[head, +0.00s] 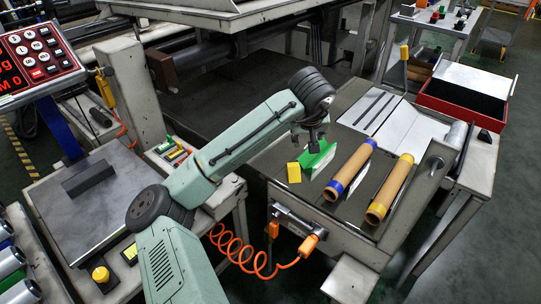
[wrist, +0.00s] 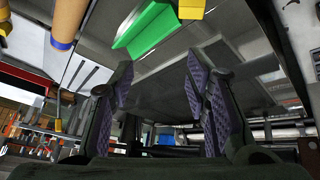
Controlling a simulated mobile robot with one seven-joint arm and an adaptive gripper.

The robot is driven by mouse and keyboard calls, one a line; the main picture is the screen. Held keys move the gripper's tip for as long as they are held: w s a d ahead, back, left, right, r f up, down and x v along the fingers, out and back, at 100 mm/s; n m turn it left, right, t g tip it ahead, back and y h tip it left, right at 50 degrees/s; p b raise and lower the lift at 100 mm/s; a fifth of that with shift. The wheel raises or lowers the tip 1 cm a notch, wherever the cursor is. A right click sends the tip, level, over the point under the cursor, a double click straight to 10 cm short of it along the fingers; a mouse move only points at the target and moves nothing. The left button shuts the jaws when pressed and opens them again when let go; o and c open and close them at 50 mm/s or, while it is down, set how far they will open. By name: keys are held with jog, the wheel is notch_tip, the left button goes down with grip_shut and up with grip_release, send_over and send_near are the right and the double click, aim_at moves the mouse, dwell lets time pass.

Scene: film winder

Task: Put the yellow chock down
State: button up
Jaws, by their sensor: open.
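The yellow chock (head: 293,172) sits on the dark top of the bench (head: 275,160), left of a green chock (head: 318,160). In the wrist view the yellow chock (wrist: 190,9) is cut by the top edge, beside the green chock (wrist: 147,28). My gripper (head: 313,143) is over the bench by the green chock, up and to the right of the yellow chock. In the wrist view my gripper (wrist: 160,80) has its two fingers apart with nothing between them. It is open and clear of the yellow chock.
Two brown tubes, one with blue ends (head: 350,170) and one with yellow ends (head: 390,188), lie right of the chocks. A red box (head: 462,105) is at the back right. A tray of coloured pieces (head: 172,152) is left of my arm. An orange coiled hose (head: 240,255) hangs in front.

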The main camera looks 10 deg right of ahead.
jog(key=g+y, duration=0.1)
jog(key=y, duration=0.1)
send_near(294, 168)
jog(key=f, duration=0.1)
jog(key=w+f, duration=0.1)
jog(key=f, duration=0.1)
jog(key=shift+w+a+n, duration=0.1)
jog(key=shift+w+n, duration=0.15)
jog(key=shift+n, duration=0.05)
jog(key=shift+p+x, duration=0.9)
jog(key=shift+x, duration=2.15)
jog(key=shift+s, duration=0.1)
jog(key=shift+c, duration=0.4)
grip_shut()
jog(key=shift+r, duration=0.1)
